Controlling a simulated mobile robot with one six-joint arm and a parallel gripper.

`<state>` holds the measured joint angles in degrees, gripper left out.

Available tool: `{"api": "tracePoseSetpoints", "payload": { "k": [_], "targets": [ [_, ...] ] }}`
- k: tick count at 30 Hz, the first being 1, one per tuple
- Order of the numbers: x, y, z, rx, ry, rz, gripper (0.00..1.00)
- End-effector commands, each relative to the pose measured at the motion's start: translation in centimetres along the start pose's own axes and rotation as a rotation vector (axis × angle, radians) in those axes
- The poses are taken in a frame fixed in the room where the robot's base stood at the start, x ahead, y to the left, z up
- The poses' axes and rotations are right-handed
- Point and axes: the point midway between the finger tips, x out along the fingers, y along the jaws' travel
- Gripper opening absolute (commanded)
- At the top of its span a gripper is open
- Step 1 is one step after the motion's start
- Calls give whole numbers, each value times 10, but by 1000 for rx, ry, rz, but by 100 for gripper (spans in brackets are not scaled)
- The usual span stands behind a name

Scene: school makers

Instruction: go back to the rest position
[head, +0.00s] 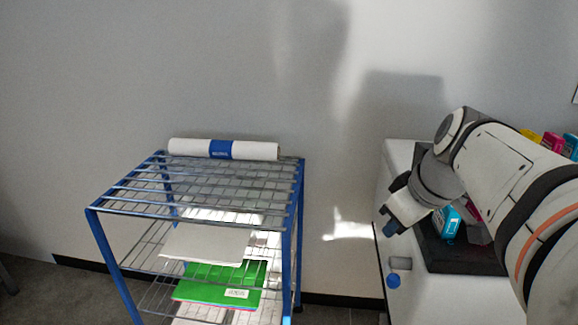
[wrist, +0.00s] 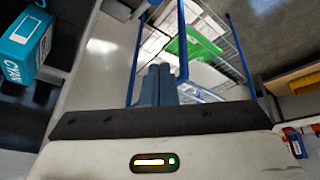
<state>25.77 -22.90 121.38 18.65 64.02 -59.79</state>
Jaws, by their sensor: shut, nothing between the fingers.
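My gripper (head: 391,228) hangs at the end of my arm on the right side of the head view, in front of the white cabinet. Its fingers are shut with nothing between them. In the wrist view the two blue-grey fingertips (wrist: 158,84) sit side by side, close together. They point toward the blue wire rack (wrist: 235,45), and are apart from it in the head view.
The blue wire rack (head: 93,225) stands left, with a white roll (head: 190,149) on top and paper and a green pack (head: 215,283) on lower shelves. A white cabinet (head: 440,290) carries a black tray (head: 470,258) with a cyan box (head: 446,223).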

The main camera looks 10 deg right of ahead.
Motion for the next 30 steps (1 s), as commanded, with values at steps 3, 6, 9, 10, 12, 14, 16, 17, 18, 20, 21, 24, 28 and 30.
{"api": "tracePoseSetpoints", "payload": {
  "k": [3, 6, 9, 10, 12, 14, 16, 17, 18, 20, 21, 24, 28, 30],
  "targets": [
    [-4, -1, 1, 0, 0, 0, 0],
    [-4, -1, 1, 0, 0, 0, 0],
    [-4, -1, 1, 0, 0, 0, 0],
    [-4, -1, 1, 0, 0, 0, 0],
    [-4, -1, 1, 1, -1, -1, 0],
    [-2, -4, 2, 12, -8, -3, 0],
    [4, -12, 3, 42, -26, -9, 0],
    [7, -17, 4, 63, -38, -12, 0],
    [12, -25, 6, 95, -55, -13, 0],
    [22, -39, 10, 152, -88, -13, 0],
    [29, -49, 14, 193, -111, -10, 0],
    [44, -72, 25, 288, -159, 10, 0],
    [59, -95, 40, 386, -201, 43, 0],
    [65, -103, 46, 423, -213, 58, 0]
  ]
}}
